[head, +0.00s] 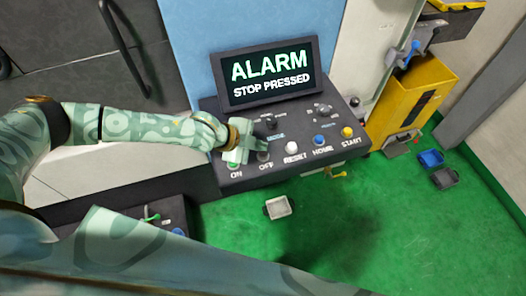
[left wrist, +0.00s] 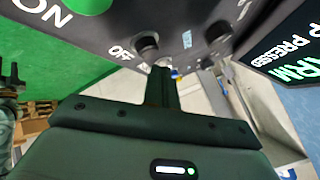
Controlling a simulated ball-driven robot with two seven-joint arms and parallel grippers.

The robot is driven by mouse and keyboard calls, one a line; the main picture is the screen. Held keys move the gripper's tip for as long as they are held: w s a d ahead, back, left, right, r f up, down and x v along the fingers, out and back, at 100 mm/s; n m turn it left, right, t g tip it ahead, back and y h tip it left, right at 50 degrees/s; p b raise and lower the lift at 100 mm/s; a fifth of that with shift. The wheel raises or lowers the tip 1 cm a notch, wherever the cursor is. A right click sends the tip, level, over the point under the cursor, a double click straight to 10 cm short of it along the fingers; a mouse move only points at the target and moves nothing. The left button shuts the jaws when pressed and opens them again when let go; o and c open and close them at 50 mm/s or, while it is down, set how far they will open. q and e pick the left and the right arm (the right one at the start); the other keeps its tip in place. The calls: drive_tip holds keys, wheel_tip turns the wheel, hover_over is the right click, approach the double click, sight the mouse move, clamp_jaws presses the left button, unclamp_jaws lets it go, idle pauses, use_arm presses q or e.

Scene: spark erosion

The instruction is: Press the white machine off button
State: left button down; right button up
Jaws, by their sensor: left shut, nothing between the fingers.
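The control panel (head: 218,183) has a row of labelled buttons. The OFF button (head: 263,156) is dark, between the green ON button (head: 234,165) and the white RESET button (head: 291,147). My left gripper (head: 262,140) is shut and empty above the panel, close to the OFF button. In the left wrist view the closed fingers (left wrist: 161,88) point toward the panel. The dark OFF button (left wrist: 147,44) shows just past their tips, beside its OFF label. I cannot tell whether they touch. My right gripper is not in view.
A screen (head: 267,76) reading "ALARM STOP PRESSED" stands behind the panel. Blue HOME (head: 319,140) and yellow START (head: 347,132) buttons are to the right. Dark knobs (head: 271,122) sit behind the buttons.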

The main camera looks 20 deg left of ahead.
sight(259, 154)
use_arm(q)
drive_tip(key=shift+f, duration=0.15)
idle(0.6)
drive_tip(key=shift+f, duration=0.25)
drive_tip(key=shift+f, duration=0.4)
idle(0.6)
drive_tip(key=shift+r, duration=0.1)
drive_tip(key=shift+r+p, duration=0.75)
drive_tip(key=shift+p, duration=0.1)
wheel_tip(259, 154, up, 5)
drive_tip(key=p, duration=0.5)
drive_tip(key=shift+p, duration=0.3)
